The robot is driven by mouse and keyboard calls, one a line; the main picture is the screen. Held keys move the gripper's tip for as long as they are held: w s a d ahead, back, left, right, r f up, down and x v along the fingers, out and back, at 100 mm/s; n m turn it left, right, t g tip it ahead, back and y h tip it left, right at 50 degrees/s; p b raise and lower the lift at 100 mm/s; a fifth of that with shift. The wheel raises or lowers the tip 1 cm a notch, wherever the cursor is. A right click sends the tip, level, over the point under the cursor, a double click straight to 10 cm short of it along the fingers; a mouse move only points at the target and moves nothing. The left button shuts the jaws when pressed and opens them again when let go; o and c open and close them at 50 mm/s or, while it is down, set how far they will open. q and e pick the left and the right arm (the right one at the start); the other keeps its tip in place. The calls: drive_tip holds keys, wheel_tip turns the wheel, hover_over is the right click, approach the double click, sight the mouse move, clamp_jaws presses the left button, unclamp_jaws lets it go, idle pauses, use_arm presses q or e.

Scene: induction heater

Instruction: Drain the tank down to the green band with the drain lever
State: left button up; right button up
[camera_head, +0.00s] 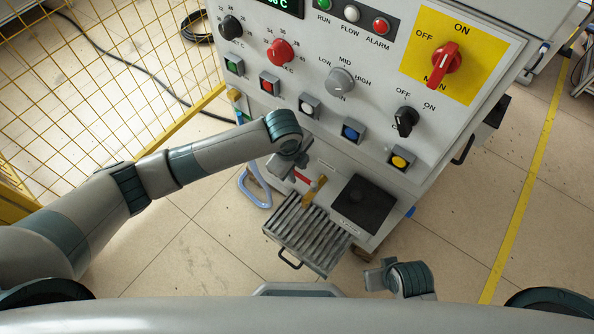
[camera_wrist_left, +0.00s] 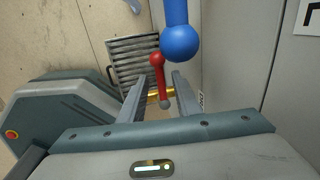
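In the left wrist view, a red lever (camera_wrist_left: 158,72) with a ball end rises from a brass fitting (camera_wrist_left: 153,97). A larger blue ball-ended lever (camera_wrist_left: 180,38) stands beside it, nearer the cabinet wall. My left gripper (camera_wrist_left: 160,98) is open, one finger on each side of the red lever, with no clear contact. In the head view my left gripper (camera_head: 288,162) is at the cabinet's lower front, by the brass fitting (camera_head: 314,190); the levers are mostly hidden there. I cannot make out the tank level or green band. My right gripper (camera_head: 376,276) is low, away from the cabinet.
A slatted metal tray (camera_head: 310,235) juts out below the fitting, beside a black square plate (camera_head: 364,204). The control panel (camera_head: 330,110) with knobs and buttons overhangs them. A yellow mesh fence (camera_head: 90,70) stands left. The floor in front is open.

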use_arm(q)
drive_tip(key=shift+f, duration=0.4)
drive_tip(key=shift+w+f, duration=0.1)
drive_tip(key=shift+f, duration=0.1)
use_arm(e)
drive_tip(key=shift+s+r, duration=0.3)
drive_tip(key=shift+s, duration=0.05)
use_arm(q)
drive_tip(key=shift+c, duration=0.2)
clamp_jaws()
use_arm(e)
drive_tip(key=shift+w, duration=0.3)
drive_tip(key=shift+w, duration=0.2)
